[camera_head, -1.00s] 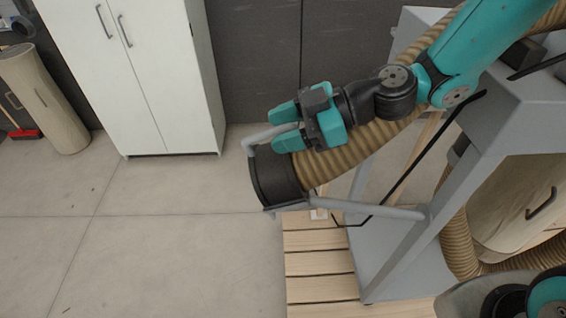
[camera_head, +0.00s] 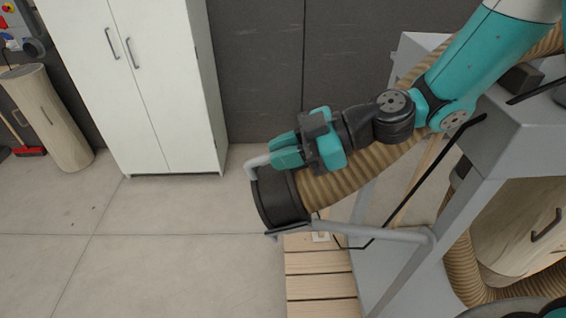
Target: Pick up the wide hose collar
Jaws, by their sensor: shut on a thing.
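The wide hose collar (camera_head: 280,201) is the black ring at the open end of a tan ribbed hose (camera_head: 345,178). It is tilted, with its mouth toward the lower left. My gripper (camera_head: 286,150) is at the collar's upper edge, its teal fingers pointing left. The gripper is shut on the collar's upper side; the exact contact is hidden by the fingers. A grey bent bar (camera_head: 256,165) shows at the collar's upper left, beside the fingers. Another grey bar (camera_head: 385,231) runs from under the collar to the grey frame.
The grey frame (camera_head: 403,227) stands close on the right, with a thin black rod (camera_head: 425,186) in front. A slatted wooden platform (camera_head: 318,286) lies below the collar. A white cabinet (camera_head: 165,85) stands at the back left. The floor (camera_head: 165,265) on the left is clear.

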